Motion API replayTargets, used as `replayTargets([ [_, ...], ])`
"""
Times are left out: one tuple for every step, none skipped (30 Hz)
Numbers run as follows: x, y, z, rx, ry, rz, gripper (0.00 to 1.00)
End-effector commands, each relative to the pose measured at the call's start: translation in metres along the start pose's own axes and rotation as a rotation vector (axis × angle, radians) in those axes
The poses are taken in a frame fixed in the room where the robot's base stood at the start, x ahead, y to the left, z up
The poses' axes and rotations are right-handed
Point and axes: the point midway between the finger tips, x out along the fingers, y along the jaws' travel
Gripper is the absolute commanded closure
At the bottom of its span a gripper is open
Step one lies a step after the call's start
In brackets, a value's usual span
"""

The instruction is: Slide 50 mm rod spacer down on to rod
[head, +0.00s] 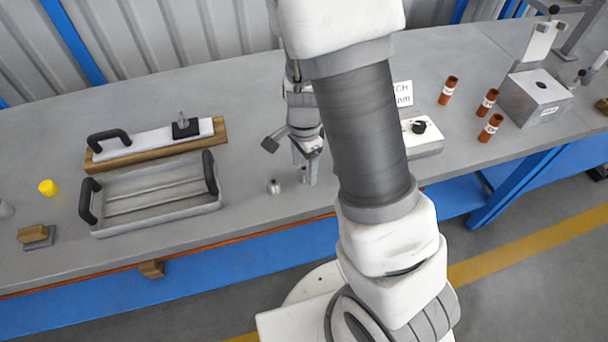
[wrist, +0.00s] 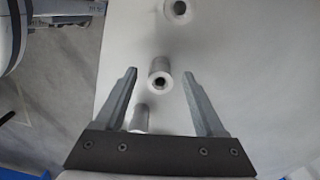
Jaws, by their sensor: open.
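My gripper (head: 304,172) is low over the front of the bench, fingers pointing down, open. In the wrist view, a silver hollow spacer (wrist: 160,80) stands between the open fingers, with a visible gap on each side. A second hollow cylinder (wrist: 178,8) is at the top edge, and a third (wrist: 139,118) is partly hidden near the gripper body. In the head view one silver cylinder (head: 274,187) stands left of my gripper. I cannot tell which is 50 mm. A thin upright rod (head: 182,118) rises from a black block (head: 187,129) at the left.
The black block is on a white plate (head: 150,137) with a black handle, on a wooden board. In front is a grey tray (head: 150,221) with two black handles. A yellow cup (head: 47,187) stands far left. Several orange-brown tubes (head: 488,101) and a grey box (head: 536,97) are right.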

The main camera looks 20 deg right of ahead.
Motion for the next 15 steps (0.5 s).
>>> replayTargets([
  [0.0101, 0.0003, -0.0002, 0.002, 0.000, 0.001, 0.28],
  [0.0125, 0.0002, -0.0002, 0.002, 0.000, 0.001, 0.28],
  [0.0142, 0.0002, -0.0001, 0.002, 0.000, 0.000, 0.28],
  [0.0145, 0.0001, 0.0000, 0.002, 0.000, 0.000, 0.28],
  [0.0143, 0.0000, 0.0001, 0.001, 0.000, 0.000, 0.28],
  [0.0137, -0.0001, 0.0001, 0.001, 0.000, -0.001, 0.28],
  [0.0134, -0.0001, 0.0001, 0.001, 0.000, -0.001, 0.28],
  [0.0133, -0.0001, 0.0001, 0.001, 0.000, -0.001, 0.28],
  [0.0132, -0.0002, 0.0001, 0.001, 0.000, -0.001, 0.28],
  [0.0132, -0.0002, 0.0002, 0.001, 0.000, -0.001, 0.32],
  [0.0131, -0.0002, 0.0001, 0.000, 0.000, -0.001, 0.37],
  [0.0131, -0.0002, 0.0001, 0.000, 0.000, -0.001, 0.44],
  [0.0131, -0.0002, 0.0001, 0.000, 0.000, -0.001, 0.50],
  [0.0130, -0.0003, 0.0001, 0.001, 0.000, -0.001, 0.55],
  [0.0130, -0.0003, 0.0001, 0.000, 0.000, -0.001, 0.62],
])
